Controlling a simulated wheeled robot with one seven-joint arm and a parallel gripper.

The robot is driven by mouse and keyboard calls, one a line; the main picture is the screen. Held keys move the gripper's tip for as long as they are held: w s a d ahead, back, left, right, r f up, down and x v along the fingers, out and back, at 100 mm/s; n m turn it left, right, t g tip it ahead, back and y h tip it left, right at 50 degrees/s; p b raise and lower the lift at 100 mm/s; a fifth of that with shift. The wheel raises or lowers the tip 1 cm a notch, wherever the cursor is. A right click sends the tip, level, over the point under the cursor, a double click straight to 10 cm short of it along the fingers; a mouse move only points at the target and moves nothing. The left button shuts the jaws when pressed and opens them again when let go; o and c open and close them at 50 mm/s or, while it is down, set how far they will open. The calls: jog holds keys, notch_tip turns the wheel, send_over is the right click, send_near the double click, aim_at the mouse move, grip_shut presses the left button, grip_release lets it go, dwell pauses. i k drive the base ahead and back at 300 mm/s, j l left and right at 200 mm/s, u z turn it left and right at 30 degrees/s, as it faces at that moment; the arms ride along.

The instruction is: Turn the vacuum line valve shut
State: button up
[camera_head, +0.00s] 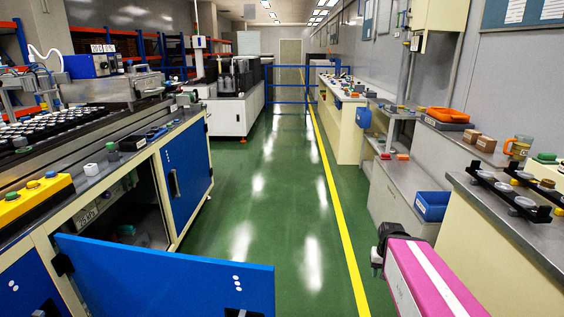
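No vacuum line valve can be picked out with certainty. A low cabinet in the left bench stands open, its blue door (165,272) swung out toward me. Inside the dark cabinet are a pale labelled part (90,213) and a small greenish and reddish item (127,230), too small and dark to identify. On the right wall, a vertical pipe (408,62) carries small coloured fittings. My pink, white-striped arm reaches in from the lower right. Its dark end (386,243) is over the aisle, apart from the cabinet; no fingers can be made out there.
The green aisle floor (262,190) is clear between the benches. The open door juts into its near left part. A second blue cabinet door (186,172) is shut. Right-hand benches hold an orange tray (448,115) and a blue bin (432,206). A blue rail (287,90) crosses the aisle far off.

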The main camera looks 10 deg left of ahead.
aim_at(133, 184)
jog(key=i+u, duration=0.35)
jog(key=i, duration=0.4)
jog(key=i+l+u, duration=0.15)
jog(key=i+u, duration=0.2)
jog(key=i, duration=0.4)
jog(key=i+u, duration=0.25)
jog(key=u, duration=0.2)
jog(key=i+u, duration=0.25)
jog(key=u, duration=0.15)
jog(key=i+l+u, duration=0.15)
jog(key=u, duration=0.3)
jog(key=i+l+u, duration=0.25)
jog(key=u, duration=0.15)
jog(key=i+l+u, duration=0.25)
jog(key=u, duration=0.2)
jog(key=i+l+u, duration=0.45)
jog(key=k+j, duration=0.1)
jog(key=k, duration=0.05)
